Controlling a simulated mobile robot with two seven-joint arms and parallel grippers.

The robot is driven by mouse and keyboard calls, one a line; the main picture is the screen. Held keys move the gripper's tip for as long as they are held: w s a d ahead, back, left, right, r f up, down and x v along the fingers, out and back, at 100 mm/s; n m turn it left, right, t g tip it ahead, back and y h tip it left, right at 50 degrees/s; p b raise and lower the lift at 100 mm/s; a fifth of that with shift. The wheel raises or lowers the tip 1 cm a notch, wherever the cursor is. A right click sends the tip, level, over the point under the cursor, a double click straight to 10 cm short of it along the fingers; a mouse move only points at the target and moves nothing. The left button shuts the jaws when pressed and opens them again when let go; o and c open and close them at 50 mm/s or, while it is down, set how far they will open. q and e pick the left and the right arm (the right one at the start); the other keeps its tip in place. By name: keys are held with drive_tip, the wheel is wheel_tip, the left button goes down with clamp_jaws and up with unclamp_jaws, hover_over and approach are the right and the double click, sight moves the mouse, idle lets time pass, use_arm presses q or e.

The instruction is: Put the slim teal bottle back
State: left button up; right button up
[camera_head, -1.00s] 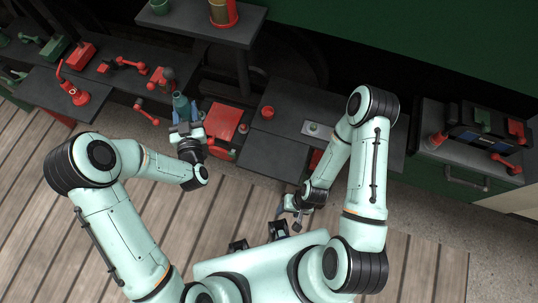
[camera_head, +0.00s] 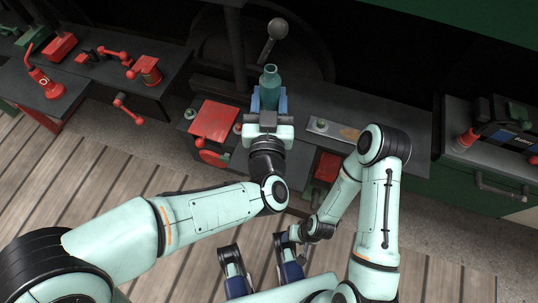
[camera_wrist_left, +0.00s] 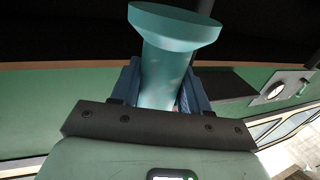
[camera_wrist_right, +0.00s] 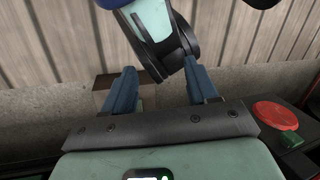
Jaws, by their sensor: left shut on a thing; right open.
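The slim teal bottle (camera_head: 269,86) is held in my left gripper (camera_head: 268,100) above the dark workbench, in the middle of the head view. The gripper's blue fingers are closed on both sides of it. My right gripper (camera_head: 287,236) is low near my base in the head view. In the right wrist view its blue fingers (camera_wrist_right: 158,88) are apart with nothing between them.
A red box (camera_head: 213,121) sits on the bench left of the left gripper. A metal plate with a small knob (camera_head: 321,125) lies to the right. A lever with a grey ball (camera_head: 277,29) rises behind the bottle.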

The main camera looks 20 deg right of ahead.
use_arm(q)
wheel_tip(320, 180, down, 19)
drive_tip(key=b, duration=0.6)
drive_tip(key=shift+f, duration=0.2)
use_arm(e)
drive_tip(key=w+d+f+t+h, duration=0.1)
drive_tip(key=w+d+f+t, duration=0.1)
drive_tip(key=w+d+f, duration=0.2)
drive_tip(key=w+f, duration=0.3)
drive_tip(key=shift+d+f+m, duration=0.25)
drive_tip(key=shift+f+m, duration=0.05)
drive_tip(key=shift+f, duration=0.05)
use_arm(q)
drive_tip(key=shift+f, duration=0.1)
use_arm(e)
drive_tip(key=shift+h, duration=0.3)
use_arm(q)
drive_tip(key=shift+f+b, duration=0.2)
drive_tip(key=shift+b, duration=0.15)
drive_tip(key=o, duration=1.3)
drive_tip(key=shift+c, duration=0.2)
use_arm(e)
drive_tip(key=shift+s+f, duration=0.25)
drive_tip(key=shift+f, duration=0.05)
